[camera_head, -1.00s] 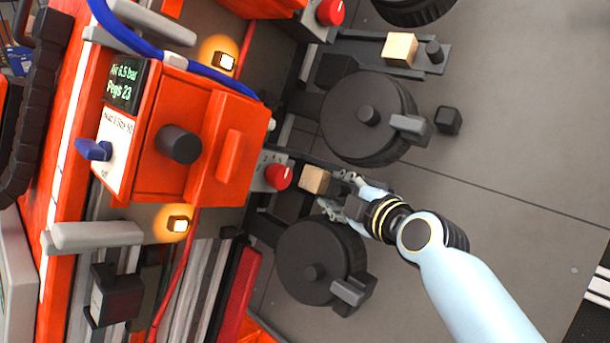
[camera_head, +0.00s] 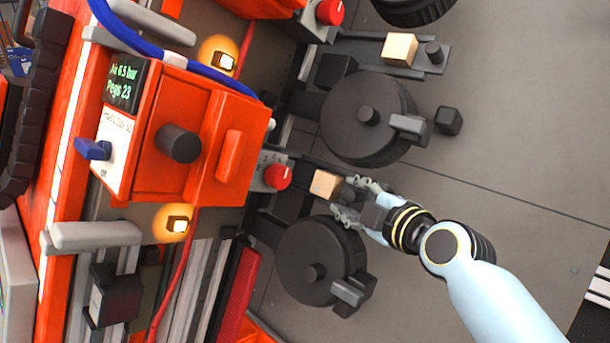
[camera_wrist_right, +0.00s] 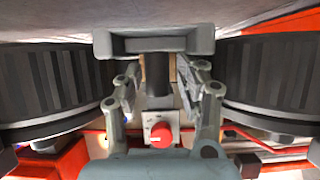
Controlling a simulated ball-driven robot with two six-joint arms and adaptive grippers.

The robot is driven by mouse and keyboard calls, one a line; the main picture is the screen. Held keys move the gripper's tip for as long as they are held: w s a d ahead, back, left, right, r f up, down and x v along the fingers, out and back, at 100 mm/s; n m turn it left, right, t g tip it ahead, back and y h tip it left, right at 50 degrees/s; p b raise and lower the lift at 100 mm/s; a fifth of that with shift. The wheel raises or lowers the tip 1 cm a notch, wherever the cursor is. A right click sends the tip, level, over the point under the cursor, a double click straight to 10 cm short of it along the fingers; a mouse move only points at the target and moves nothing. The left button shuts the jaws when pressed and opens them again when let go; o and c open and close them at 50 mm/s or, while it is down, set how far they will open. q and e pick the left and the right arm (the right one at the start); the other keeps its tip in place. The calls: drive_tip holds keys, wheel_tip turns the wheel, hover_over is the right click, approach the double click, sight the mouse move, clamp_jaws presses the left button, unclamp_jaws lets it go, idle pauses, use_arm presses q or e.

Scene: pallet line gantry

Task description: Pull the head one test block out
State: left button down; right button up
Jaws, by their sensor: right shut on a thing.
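A pale wooden test block (camera_head: 325,184) sits on a dark slide between two black wheels, just right of a red knob. My right gripper (camera_head: 354,198) is at the outer end of this slide, with its fingers shut around a dark upright post (camera_wrist_right: 157,75). The post stands between the fingers in the right wrist view, with slivers of the wooden block showing behind it. A second wooden block (camera_head: 399,48) sits on another slide at the upper right, with its own dark post (camera_head: 433,51). My left gripper is not in view.
Black wheels (camera_head: 367,117) and (camera_head: 318,262) flank the slide closely on both sides. A red knob (camera_head: 277,176) is on the machine at the slide's inner end. An orange box (camera_head: 180,150) with a display stands left. Grey floor (camera_head: 530,150) at right is open.

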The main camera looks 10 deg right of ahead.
drive_tip(key=shift+w+d+r, duration=0.1)
drive_tip(key=shift+d+r, duration=0.15)
drive_tip(key=shift+r, duration=0.1)
drive_tip(key=shift+s+d+b, duration=0.2)
drive_tip(key=shift+s+d, duration=0.6)
drive_tip(key=shift+s, duration=0.3)
drive_tip(key=shift+s+d+b, duration=0.2)
drive_tip(key=shift+s+d, duration=0.6)
drive_tip(key=shift+s, duration=0.35)
drive_tip(key=shift+c, duration=0.6)
drive_tip(key=shift+s+d+f, duration=0.1)
drive_tip(key=shift+d, duration=0.05)
drive_tip(key=shift+c, duration=1.2)
drive_tip(key=o, duration=0.8)
drive_tip(key=shift+f, duration=0.3)
drive_tip(key=shift+s+f, duration=0.1)
